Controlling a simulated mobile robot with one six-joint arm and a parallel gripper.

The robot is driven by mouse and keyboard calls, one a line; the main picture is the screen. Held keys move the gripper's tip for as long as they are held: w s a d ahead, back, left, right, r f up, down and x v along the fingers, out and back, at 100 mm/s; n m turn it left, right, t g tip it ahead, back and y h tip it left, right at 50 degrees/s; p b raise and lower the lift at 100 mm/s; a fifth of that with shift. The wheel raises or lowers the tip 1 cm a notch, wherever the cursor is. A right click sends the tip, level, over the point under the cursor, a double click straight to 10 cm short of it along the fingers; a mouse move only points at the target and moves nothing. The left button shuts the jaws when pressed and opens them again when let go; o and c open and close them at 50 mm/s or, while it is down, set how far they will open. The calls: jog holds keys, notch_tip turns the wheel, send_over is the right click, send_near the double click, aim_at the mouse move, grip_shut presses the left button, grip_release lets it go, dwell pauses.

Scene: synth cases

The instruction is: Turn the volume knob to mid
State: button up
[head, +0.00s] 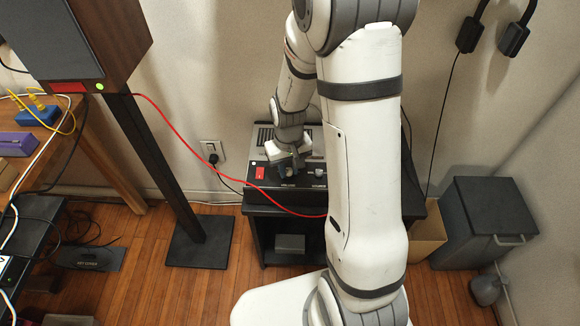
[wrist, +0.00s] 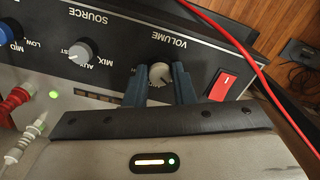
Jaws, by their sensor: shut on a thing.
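The volume knob (wrist: 159,76) is a small pale grey knob under the upside-down VOLUME label in the wrist view. My gripper (wrist: 160,70) has its two dark blue fingers on either side of the knob and is shut on it. The knob's pointer and scale marks are too small or hidden to read. In the head view my gripper (head: 288,170) is down at the front panel of the amplifier (head: 262,152), which stands on a black stand. There the gripper hides the volume knob.
A red rocker switch (wrist: 222,85) sits close beside the fingers. A grey source knob (wrist: 80,52) and a blue knob (wrist: 14,29) are on the other side. A red cable (head: 190,143) hangs across the amplifier's front. A black speaker post (head: 160,160) stands to the left.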

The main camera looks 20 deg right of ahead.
jog(key=shift+d, duration=0.1)
grip_shut()
jog(key=shift+m, duration=0.3)
jog(key=m, duration=1.1)
jog(key=shift+m, duration=0.3)
jog(key=o, duration=0.7)
grip_release()
